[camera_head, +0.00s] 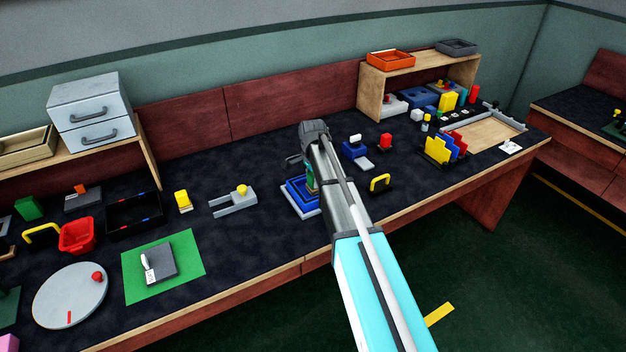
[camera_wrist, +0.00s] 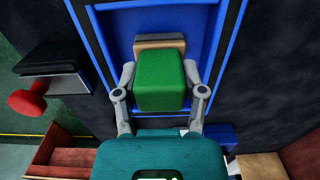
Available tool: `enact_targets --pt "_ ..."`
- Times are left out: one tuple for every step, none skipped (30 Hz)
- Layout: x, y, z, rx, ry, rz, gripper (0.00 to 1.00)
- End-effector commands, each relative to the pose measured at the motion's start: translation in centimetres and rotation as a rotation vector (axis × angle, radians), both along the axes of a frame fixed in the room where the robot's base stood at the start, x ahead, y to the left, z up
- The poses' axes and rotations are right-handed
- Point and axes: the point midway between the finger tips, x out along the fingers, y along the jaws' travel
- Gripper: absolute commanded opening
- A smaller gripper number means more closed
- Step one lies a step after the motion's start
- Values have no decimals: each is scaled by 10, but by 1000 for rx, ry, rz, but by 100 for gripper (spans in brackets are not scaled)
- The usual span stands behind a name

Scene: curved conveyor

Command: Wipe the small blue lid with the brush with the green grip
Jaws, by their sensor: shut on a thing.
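My gripper (camera_head: 309,168) points down over the middle of the bench, partly hidden by my own arm in the head view. In the wrist view my gripper (camera_wrist: 160,78) is shut on the green grip of the brush (camera_wrist: 160,88), with one finger on each side. The brush's tan head (camera_wrist: 160,43) shows beyond the grip. Below it is a blue rimmed piece (camera_wrist: 228,42), which appears to be the small blue lid; it also shows in the head view (camera_head: 296,198) on a pale base. The bristles are hidden, so contact with the blue surface cannot be told.
Left of the gripper are a grey fixture with a yellow knob (camera_head: 242,191) and a yellow block (camera_head: 183,200). To the right are a blue block (camera_head: 354,148) and a yellow handle (camera_head: 380,182). A wooden shelf (camera_head: 368,92) stands at the back right.

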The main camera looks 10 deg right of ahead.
Motion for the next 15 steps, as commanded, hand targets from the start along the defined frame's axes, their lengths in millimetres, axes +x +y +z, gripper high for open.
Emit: enact_targets --pt "0 0 -2 0 0 0 15" --pt "0 0 -3 0 0 0 15" --pt "0 0 -2 0 0 0 15" --pt "0 0 -2 0 0 0 15" --pt "0 0 -2 0 0 0 15" --pt "0 0 -2 0 0 0 15" --pt "0 0 -2 0 0 0 15" --pt "0 0 -2 0 0 0 15" --pt "0 0 -2 0 0 0 15" --pt "0 0 -2 0 0 0 15" --pt "0 -1 -2 0 0 0 15" --pt "0 -1 -2 0 0 0 15" --pt "1 -2 -2 0 1 0 15" --pt "1 -3 -2 0 0 0 15" --pt "2 -5 -2 0 0 0 15"
